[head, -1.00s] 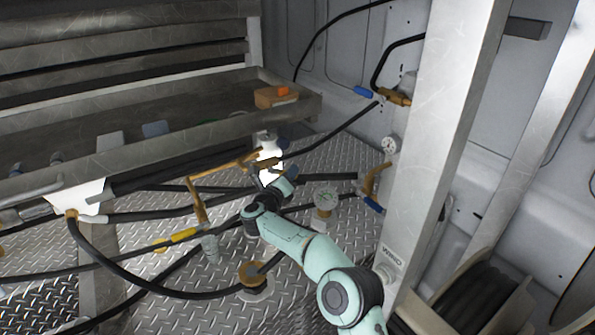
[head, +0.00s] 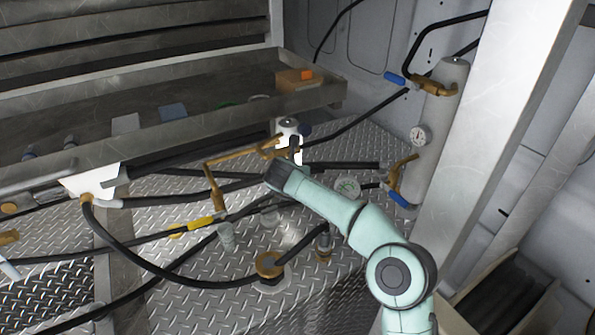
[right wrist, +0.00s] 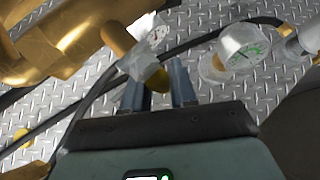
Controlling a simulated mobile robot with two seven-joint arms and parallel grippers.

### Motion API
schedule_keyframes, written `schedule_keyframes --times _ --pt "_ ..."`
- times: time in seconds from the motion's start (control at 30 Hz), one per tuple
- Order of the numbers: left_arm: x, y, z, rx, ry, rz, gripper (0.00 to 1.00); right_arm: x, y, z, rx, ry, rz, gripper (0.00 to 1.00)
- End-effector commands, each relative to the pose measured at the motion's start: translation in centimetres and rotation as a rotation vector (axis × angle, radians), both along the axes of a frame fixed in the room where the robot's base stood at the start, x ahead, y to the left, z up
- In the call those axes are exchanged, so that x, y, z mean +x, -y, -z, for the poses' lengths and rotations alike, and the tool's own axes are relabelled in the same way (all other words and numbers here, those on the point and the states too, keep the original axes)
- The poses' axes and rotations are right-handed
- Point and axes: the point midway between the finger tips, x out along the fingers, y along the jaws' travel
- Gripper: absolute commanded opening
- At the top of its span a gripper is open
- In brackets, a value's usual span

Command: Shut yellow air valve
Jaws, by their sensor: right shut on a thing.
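A valve with a yellow lever (head: 200,222) sits on the hose line left of centre in the head view, below a brass pipe. My right arm reaches up to the area beside the brass pipe's right end; its fingertips are hidden there. In the right wrist view my right gripper (right wrist: 158,88) has its two dark fingers close around a dark yellow rounded part (right wrist: 157,79). A clear gauge body covers part of it, and I cannot tell whether it belongs to the yellow-lever valve. My left gripper is out of view.
A large brass fitting (right wrist: 60,42) fills the upper left of the right wrist view. A green-marked gauge (right wrist: 240,50) is to the right. A grey cylinder (head: 440,125) with blue-handled valves stands at the right.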

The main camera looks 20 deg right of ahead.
Motion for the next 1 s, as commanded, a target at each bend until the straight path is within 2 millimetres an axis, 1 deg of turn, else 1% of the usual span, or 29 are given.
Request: schedule_keyframes --times 0.03,0.3,0.87,0.9,0.93,0.97,1.0 --pt "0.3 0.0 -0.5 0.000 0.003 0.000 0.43 0.0 -0.1 -0.5 0.028 0.005 -0.001 0.00" --pt "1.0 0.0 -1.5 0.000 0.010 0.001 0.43 -0.1 -0.8 -0.4 0.129 -0.003 -0.003 0.00" --pt "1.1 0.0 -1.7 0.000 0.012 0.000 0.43 -0.1 -1.0 -0.3 0.158 -0.004 -0.002 0.00" --pt "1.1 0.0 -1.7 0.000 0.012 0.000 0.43 -0.1 -1.0 -0.3 0.158 -0.004 -0.002 0.33" --pt "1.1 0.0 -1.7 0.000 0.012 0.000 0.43 -0.1 -1.0 -0.3 0.159 -0.005 -0.002 0.43" --pt "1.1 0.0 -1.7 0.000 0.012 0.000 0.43 -0.1 -1.0 -0.2 0.159 -0.005 -0.002 0.46" --pt "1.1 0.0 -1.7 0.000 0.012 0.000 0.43 -0.1 -1.0 -0.2 0.158 -0.007 -0.003 0.46"
